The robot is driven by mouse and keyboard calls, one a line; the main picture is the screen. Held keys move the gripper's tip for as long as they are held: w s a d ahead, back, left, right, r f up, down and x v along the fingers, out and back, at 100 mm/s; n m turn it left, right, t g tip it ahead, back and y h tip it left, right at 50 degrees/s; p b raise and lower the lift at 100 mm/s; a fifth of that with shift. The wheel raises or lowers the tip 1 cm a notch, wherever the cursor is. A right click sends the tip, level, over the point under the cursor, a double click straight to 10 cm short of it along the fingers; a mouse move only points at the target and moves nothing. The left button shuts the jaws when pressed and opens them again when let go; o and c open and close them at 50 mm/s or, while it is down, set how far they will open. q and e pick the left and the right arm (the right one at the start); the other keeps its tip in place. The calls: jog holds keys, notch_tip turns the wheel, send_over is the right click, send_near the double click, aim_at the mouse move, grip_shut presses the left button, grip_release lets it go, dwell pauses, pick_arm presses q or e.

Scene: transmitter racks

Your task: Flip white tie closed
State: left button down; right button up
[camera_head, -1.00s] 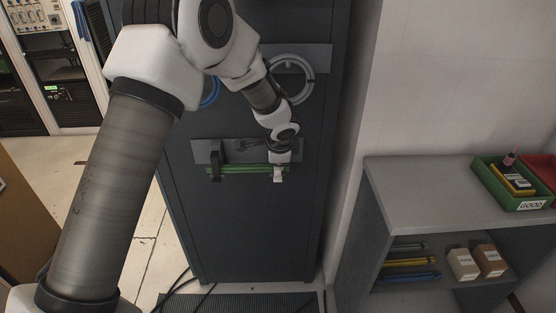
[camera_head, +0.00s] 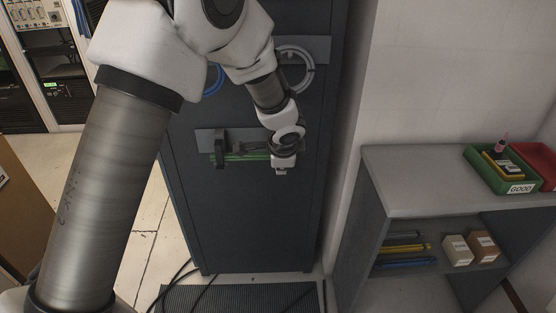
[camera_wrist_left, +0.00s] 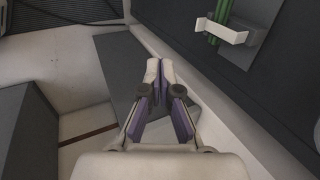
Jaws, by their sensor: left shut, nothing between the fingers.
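The white tie (camera_wrist_left: 228,32) shows at the upper right of the left wrist view, a pale bracket-like strip in front of green cables (camera_wrist_left: 219,15) on a grey plate (camera_wrist_left: 248,48). It looks open, its arms standing out from the plate. My left gripper (camera_wrist_left: 160,66) is shut and empty, apart from the tie and to its left in this view. In the head view, my left wrist and gripper (camera_head: 281,166) are at the right end of the green cable bundle (camera_head: 228,157) and hide that end; I cannot clearly separate the tie there. My right gripper is not in view.
A black tie (camera_head: 221,149) holds the bundle's left part on the dark cabinet (camera_head: 255,220). White (camera_head: 294,69) and blue cable loops hang above. A grey shelf (camera_head: 440,170) at right carries a green bin (camera_head: 510,182) labelled GOOD and a red bin (camera_head: 541,166). Cables lie on the floor.

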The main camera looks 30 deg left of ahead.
pick_arm(q)
jog(key=s+d+f+n+g+h, duration=0.1)
jog(key=s+f+g, duration=0.2)
jog(key=s+f, duration=0.7)
jog(key=s+d+f+n+g, duration=0.1)
jog(key=s+d+f+g, duration=0.15)
jog(key=s+f, duration=0.7)
jog(key=s+d+f+n+g+h, duration=0.1)
jog(key=s+f+n, duration=0.35)
jog(key=s, duration=0.35)
jog(key=s+d+f+n+g+h, duration=0.1)
jog(key=s+f+n+h, duration=0.15)
jog(key=s+f, duration=0.45)
jog(key=w+a+n+t+y, duration=0.1)
jog(key=w+a+r+n+t, duration=0.1)
jog(key=n+t, duration=0.1)
jog(key=shift+w+y, duration=0.3)
jog(key=shift+y, duration=0.05)
